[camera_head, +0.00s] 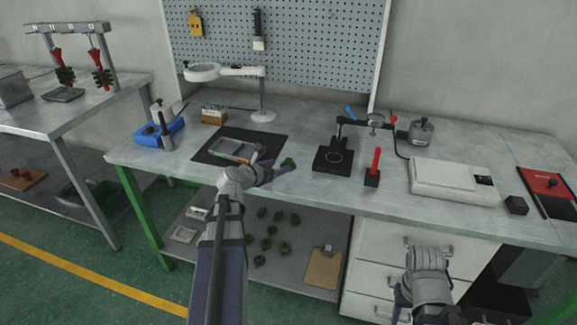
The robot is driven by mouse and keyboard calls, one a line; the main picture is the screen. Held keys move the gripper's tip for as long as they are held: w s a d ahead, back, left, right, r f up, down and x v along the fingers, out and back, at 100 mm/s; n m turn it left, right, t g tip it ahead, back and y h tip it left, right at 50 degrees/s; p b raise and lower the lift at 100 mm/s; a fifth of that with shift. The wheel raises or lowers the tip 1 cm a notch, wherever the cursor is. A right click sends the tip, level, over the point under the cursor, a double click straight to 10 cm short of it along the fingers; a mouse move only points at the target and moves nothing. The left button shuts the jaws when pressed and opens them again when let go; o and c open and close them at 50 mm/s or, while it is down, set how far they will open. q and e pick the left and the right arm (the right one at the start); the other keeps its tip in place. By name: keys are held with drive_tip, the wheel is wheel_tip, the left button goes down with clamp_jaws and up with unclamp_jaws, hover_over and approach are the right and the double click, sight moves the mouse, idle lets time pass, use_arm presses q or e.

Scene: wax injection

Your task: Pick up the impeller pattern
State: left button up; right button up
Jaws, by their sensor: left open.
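A grey tray (233,150) lies on the mat, beside my left gripper. A black clamp base (333,160) and a red-handled tool (375,165) stand to the right. A magnifier lamp (263,115) stands behind. Several green pieces (265,243) lie on the lower shelf.

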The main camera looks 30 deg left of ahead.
sight(287, 161)
use_arm(q)
drive_tip(key=x, duration=0.3)
drive_tip(key=b+x, duration=0.1)
drive_tip(key=x, duration=0.1)
drive_tip(key=shift+w+a+r, duration=0.1)
drive_tip(key=shift+w+r, duration=0.1)
drive_tip(key=shift+r, duration=0.1)
drive_tip(key=shift+c, duration=0.2)
drive_tip(key=shift+s, duration=0.15)
clamp_jaws()
